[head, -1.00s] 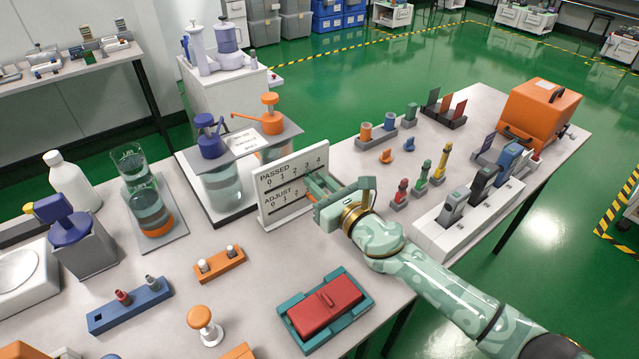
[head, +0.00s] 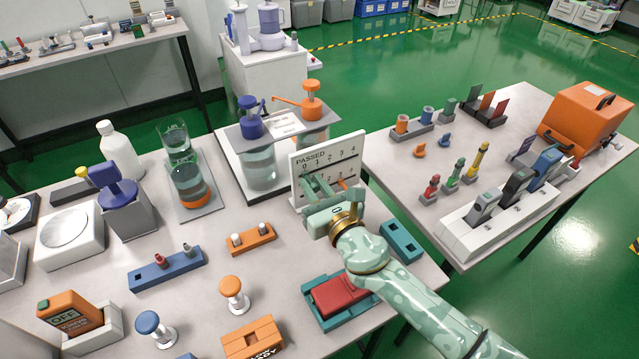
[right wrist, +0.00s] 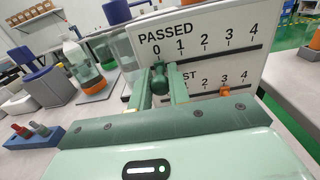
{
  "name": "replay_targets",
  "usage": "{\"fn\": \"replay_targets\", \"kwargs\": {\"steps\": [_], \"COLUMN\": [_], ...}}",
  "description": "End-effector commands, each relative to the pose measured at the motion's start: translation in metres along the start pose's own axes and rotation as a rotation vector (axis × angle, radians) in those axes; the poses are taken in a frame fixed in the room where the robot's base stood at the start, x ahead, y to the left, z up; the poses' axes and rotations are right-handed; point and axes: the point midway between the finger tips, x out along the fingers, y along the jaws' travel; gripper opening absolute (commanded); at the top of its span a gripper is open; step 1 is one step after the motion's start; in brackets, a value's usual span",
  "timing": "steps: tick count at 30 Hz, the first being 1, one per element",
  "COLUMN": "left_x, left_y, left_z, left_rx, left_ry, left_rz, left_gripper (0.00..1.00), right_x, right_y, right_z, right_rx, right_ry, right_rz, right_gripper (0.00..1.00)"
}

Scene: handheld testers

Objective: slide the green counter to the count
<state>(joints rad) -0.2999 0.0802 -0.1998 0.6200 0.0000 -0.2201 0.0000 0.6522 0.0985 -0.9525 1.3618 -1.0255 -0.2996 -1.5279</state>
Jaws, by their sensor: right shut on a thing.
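A white upright board (head: 351,144) carries a PASSED row and a lower row, each marked 0 to 4. In the right wrist view, the green counter (right wrist: 160,76) sits at the left end of the PASSED slot, under the 0. My right gripper (head: 312,184) is at the board's face; its two fingers (right wrist: 163,88) are around the green counter, shut on it. An orange counter (right wrist: 225,89) stands near the 3 of the lower row, right of the fingers. The fingers hide part of the lower row's label. My left gripper is not in view.
Glass jars with pump tops (head: 262,165) stand behind and left of the board. A red-lidded teal box (head: 336,298) and a teal block (head: 402,240) lie near my right arm. Orange (head: 252,239) and blue (head: 168,269) holders stand to the left.

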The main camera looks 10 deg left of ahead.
Motion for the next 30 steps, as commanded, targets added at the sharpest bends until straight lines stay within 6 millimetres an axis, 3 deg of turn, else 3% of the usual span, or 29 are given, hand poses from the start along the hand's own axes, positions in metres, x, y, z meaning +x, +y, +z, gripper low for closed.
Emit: {"fn": "replay_targets", "kwargs": {"steps": [1, 2, 3, 12, 16, 20, 30], "left_x": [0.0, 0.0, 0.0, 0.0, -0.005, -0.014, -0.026], "left_y": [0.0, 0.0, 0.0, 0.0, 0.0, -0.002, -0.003], "left_z": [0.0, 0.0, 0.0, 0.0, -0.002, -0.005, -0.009], "left_rx": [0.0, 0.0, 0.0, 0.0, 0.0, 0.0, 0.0], "left_ry": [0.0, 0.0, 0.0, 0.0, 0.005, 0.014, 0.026], "left_rz": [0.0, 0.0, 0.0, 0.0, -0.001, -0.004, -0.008], "left_gripper": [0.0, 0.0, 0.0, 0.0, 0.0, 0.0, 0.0], "right_x": [-0.001, -0.001, -0.001, -0.001, -0.012, -0.04, -0.13], "right_y": [0.004, 0.004, 0.004, 0.002, 0.002, 0.002, 0.002], "right_z": [-0.002, -0.002, -0.002, -0.001, 0.001, 0.002, -0.001], "right_rx": [0.004, 0.004, 0.004, 0.002, 0.001, 0.001, 0.003], "right_ry": [0.003, 0.003, 0.003, 0.002, 0.002, 0.002, 0.004], "right_rz": [0.008, 0.009, 0.009, 0.005, 0.005, 0.005, 0.006], "right_gripper": [0.0, 0.27, 0.38, 0.39, 0.39, 0.39, 0.39]}}
